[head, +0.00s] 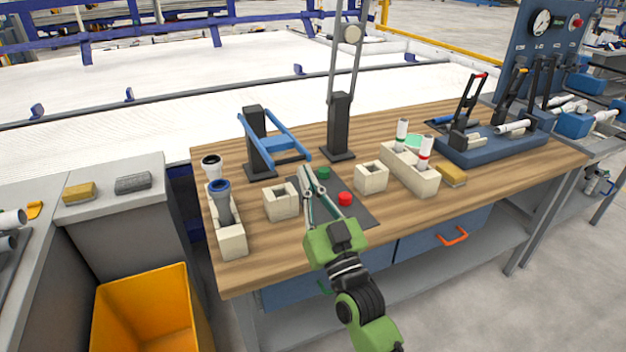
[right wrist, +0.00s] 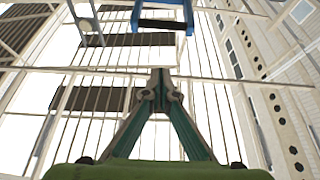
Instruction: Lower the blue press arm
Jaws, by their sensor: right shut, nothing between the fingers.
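The blue press arm (head: 284,128) is a two-railed frame on a black post (head: 258,150) at the back left of the wooden table. Its rails reach out from the post toward the front right, and I cannot tell their exact tilt. My green right gripper (head: 304,172) is shut and empty, with its fingertips just in front of and below the arm's near end. In the right wrist view, the fingers meet at their tips (right wrist: 160,88), and part of the blue press arm (right wrist: 162,22) shows beyond them, apart from them. My left gripper is out of view.
A second black post (head: 340,125) carries a raised grey arm. Beige blocks (head: 281,203) (head: 371,178) flank a dark mat with a green button (head: 324,173) and a red button (head: 345,198). A beige pipe holder (head: 232,242) stands left. A yellow bin (head: 150,315) is below.

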